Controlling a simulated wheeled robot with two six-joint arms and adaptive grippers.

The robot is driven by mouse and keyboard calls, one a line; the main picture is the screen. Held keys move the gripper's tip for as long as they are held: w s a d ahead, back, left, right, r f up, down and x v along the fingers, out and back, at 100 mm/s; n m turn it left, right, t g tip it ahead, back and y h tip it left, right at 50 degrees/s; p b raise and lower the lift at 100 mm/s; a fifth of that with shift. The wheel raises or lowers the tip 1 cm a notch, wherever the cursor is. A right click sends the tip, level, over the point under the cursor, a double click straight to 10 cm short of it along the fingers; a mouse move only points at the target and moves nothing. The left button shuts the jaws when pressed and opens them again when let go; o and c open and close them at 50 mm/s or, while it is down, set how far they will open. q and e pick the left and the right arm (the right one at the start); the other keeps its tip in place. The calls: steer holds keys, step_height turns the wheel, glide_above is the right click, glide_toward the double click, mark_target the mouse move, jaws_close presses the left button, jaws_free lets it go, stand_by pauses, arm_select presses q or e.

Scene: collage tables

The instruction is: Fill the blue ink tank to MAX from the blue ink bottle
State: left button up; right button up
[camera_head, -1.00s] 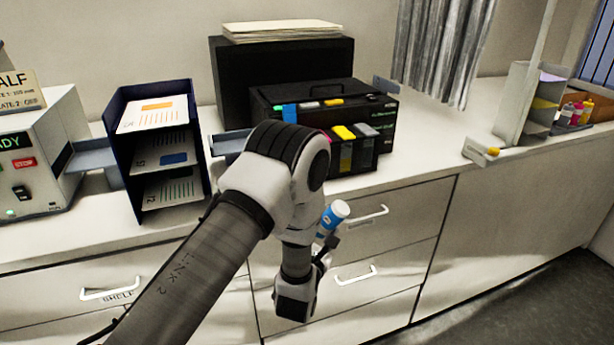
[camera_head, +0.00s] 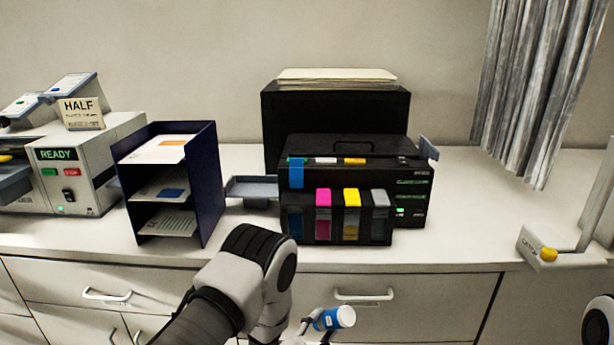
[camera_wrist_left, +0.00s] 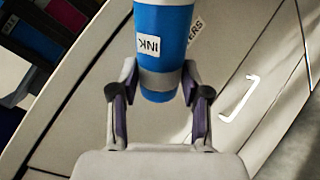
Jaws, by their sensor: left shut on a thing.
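The blue ink bottle (camera_head: 328,319) has a blue body and a white end. It is low in front of the drawers, tilted, with its white end to the right. My left gripper (camera_wrist_left: 160,78) is shut on it; the wrist view shows the fingers around the blue bottle (camera_wrist_left: 163,35) and its INK label. The black printer (camera_head: 410,172) stands on the counter with a row of tanks at its front. The blue ink tank (camera_head: 295,223) is the leftmost and looks dark; its level cannot be read. A blue flap (camera_head: 296,173) stands upright above it. My right gripper is out of view.
A dark paper sorter (camera_head: 205,190) and a grey READY machine (camera_head: 100,165) stand left of the printer. A small tray (camera_head: 252,188) juts from the printer's left side. A white device with a yellow knob (camera_head: 548,245) is at right. The counter between is clear.

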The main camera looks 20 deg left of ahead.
arm_select(q)
steer(key=r+m+h, duration=0.1)
steer(key=r+m, duration=0.1)
steer(key=m, duration=0.1)
steer(key=w+r+m+g+h+p, duration=0.1)
steer(key=r+m+h, duration=0.1)
steer(key=m, duration=0.2)
steer(key=d+r+m+g+h, duration=0.1)
steer(key=r+m, duration=0.1)
steer(key=m, duration=0.2)
steer(key=shift+w+r+p, duration=0.3)
steer(key=shift+w+p, duration=0.1)
step_height(320, 180, up, 10)
steer(key=w+m+g+h+p, duration=0.1)
steer(key=w+m+h+p, duration=0.1)
steer(key=m, duration=0.9)
step_height(320, 180, up, 15)
steer(key=m+p, duration=0.3)
steer(key=m, duration=0.4)
glide_above(328, 312)
steer(key=w+a, duration=0.2)
steer(key=w, duration=0.1)
steer(key=s+a+r+m+p, duration=0.1)
steer(key=a+r+m+p, duration=0.1)
steer(key=r, duration=1.3)
steer(key=shift+s+a+r, duration=0.3)
steer(key=shift+s+a, duration=0.05)
steer(key=shift+a, duration=0.2)
steer(key=shift+s, duration=0.15)
